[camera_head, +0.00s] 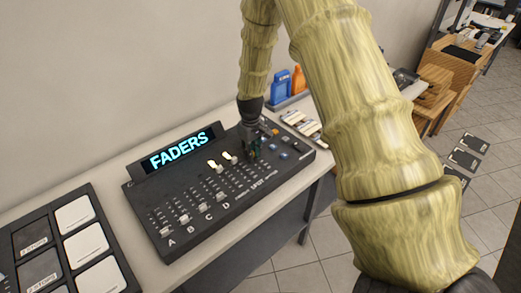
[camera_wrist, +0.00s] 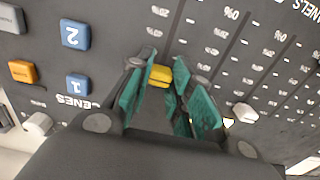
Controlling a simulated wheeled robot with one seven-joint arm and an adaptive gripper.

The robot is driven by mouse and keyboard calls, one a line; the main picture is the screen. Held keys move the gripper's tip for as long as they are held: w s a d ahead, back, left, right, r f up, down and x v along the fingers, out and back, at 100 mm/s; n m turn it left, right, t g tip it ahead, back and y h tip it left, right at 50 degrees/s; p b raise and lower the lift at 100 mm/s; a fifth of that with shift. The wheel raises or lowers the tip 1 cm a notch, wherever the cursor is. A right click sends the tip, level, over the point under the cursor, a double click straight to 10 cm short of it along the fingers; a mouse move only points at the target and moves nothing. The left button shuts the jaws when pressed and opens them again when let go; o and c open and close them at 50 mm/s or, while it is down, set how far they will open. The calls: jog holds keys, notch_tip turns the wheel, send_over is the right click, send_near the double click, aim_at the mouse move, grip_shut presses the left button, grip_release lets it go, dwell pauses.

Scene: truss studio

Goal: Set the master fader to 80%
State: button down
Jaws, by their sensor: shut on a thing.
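The black fader console (camera_head: 185,190) lies on the light table, with a lit FADERS display (camera_head: 179,150) at its back. My gripper (camera_head: 254,150) reaches down onto its right half. In the wrist view, the teal-padded fingers of my gripper (camera_wrist: 166,62) stand on both sides of a yellow fader cap (camera_wrist: 160,76) and are shut on it. This cap differs in colour from the white fader caps, one of which (camera_wrist: 245,112) is to the right. In the head view the yellow cap is hidden by my gripper. Its exact percentage cannot be read.
Blue buttons (camera_wrist: 77,31) and an orange button (camera_wrist: 22,72) are beside the fingers. A pad panel (camera_head: 75,245) lies at the front left. Blue (camera_head: 281,84) and orange (camera_head: 298,80) bottles stand behind the console. The wall is close behind the table.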

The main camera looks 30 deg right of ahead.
jog(key=shift+d+r, duration=0.1)
jog(key=shift+w, duration=0.1)
jog(key=c, duration=1.3)
grip_release()
notch_tip(320, 180, up, 12)
jog(key=shift+f, duration=0.1)
